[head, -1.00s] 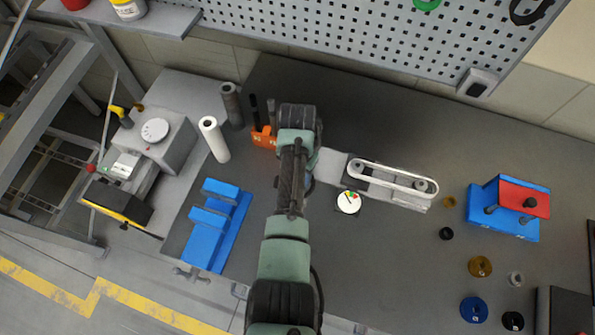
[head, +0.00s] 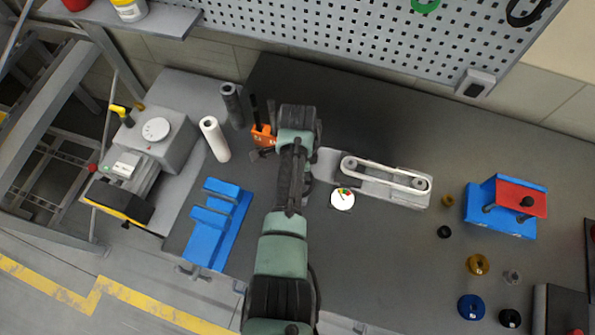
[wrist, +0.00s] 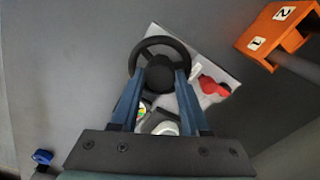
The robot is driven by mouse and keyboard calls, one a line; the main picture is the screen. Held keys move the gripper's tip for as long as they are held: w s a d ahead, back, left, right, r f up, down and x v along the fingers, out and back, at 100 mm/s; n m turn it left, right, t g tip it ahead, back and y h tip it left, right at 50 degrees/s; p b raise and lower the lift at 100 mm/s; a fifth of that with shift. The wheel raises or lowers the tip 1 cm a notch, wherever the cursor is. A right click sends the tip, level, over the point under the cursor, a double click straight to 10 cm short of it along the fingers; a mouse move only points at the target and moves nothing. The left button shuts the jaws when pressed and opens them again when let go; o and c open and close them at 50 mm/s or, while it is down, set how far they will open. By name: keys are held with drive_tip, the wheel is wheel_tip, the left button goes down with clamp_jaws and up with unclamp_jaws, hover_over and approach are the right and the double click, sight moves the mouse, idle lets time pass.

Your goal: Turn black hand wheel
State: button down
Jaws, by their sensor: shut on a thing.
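The black hand wheel (wrist: 157,40) shows in the wrist view, on the end of a pale unit. Its rim and dark hub lie at my fingertips. My gripper (wrist: 164,75) is shut on the wheel, with one blue finger on each side of the hub. In the head view my arm covers the wheel and my gripper. The belt unit (head: 408,197), with its white belt (head: 388,170), extends right from behind my arm. A round white dial (head: 342,201) with coloured marks is in front of it.
An orange block (head: 263,138) with numbered slots stands just left of my arm. White and grey rolls (head: 215,140) and a blue holder (head: 215,226) are farther left. A blue and red fixture (head: 510,207) and several small rings are right. The bench between is mostly clear.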

drive_tip(key=m, duration=0.3)
drive_tip(key=shift+m, duration=0.3)
drive_tip(key=shift+r+m, duration=0.1)
drive_tip(key=shift+m, duration=1.7)
drive_tip(key=shift+w, duration=0.1)
drive_tip(key=shift+c, duration=1.9)
unclamp_jaws()
wheel_tip(320, 180, up, 13)
drive_tip(key=b, duration=0.1)
drive_tip(key=shift+b, duration=0.35)
